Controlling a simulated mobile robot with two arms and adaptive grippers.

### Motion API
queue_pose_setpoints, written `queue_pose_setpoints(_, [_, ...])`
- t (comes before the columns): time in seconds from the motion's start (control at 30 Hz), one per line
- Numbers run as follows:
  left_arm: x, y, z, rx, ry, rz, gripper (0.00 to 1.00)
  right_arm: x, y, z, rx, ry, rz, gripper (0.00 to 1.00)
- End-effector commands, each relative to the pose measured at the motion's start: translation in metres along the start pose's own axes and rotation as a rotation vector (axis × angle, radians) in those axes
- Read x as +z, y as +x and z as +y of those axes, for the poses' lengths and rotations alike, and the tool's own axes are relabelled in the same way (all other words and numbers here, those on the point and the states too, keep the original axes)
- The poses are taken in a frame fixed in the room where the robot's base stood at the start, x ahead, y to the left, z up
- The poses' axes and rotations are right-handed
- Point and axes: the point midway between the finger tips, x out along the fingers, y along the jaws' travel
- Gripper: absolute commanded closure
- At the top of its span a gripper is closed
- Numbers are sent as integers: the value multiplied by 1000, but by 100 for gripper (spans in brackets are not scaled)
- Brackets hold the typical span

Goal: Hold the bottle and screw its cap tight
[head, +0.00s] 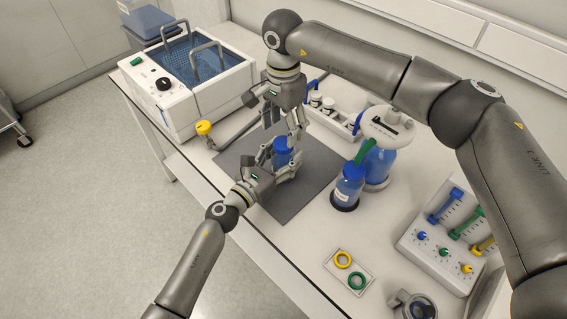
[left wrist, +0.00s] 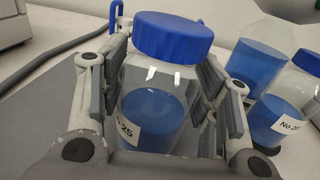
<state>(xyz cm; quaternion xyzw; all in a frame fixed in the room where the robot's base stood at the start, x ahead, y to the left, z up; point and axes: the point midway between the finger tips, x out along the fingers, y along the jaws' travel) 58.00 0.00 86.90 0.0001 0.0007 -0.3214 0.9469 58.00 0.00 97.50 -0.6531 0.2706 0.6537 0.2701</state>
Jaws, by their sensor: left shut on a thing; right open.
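A clear bottle (left wrist: 150,105) with blue liquid and a white label stands on the dark grey mat (head: 316,168). A blue cap (left wrist: 172,37) sits on its mouth; how tight it is cannot be told. The cap also shows in the head view (head: 281,144). My left gripper (head: 284,168) is shut around the bottle's body, with its fingers on both sides in the left wrist view. My right gripper (head: 284,128) is open and points down over the cap. Its fingers partly hide the cap, and I cannot tell whether they touch it.
The mat's front is clear.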

Motion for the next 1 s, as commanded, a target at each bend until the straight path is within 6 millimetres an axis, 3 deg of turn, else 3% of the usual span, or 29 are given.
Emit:
queue_pose_setpoints(0.1, [0, 0, 1, 1, 1, 0, 100, 0, 20, 0, 2, 0, -1, 38])
queue_pose_setpoints(0.3, [0, 0, 1, 1, 1, 0, 100, 0, 42, 0, 1, 2, 0, 38])
queue_pose_setpoints(0.7, [0, 0, 1, 1, 1, 0, 100, 0, 47, 0, 0, 1, 1, 40])
queue_pose_setpoints(1.0, [0, 0, 1, 1, 1, 0, 100, 0, 47, 0, 0, 1, 1, 78])
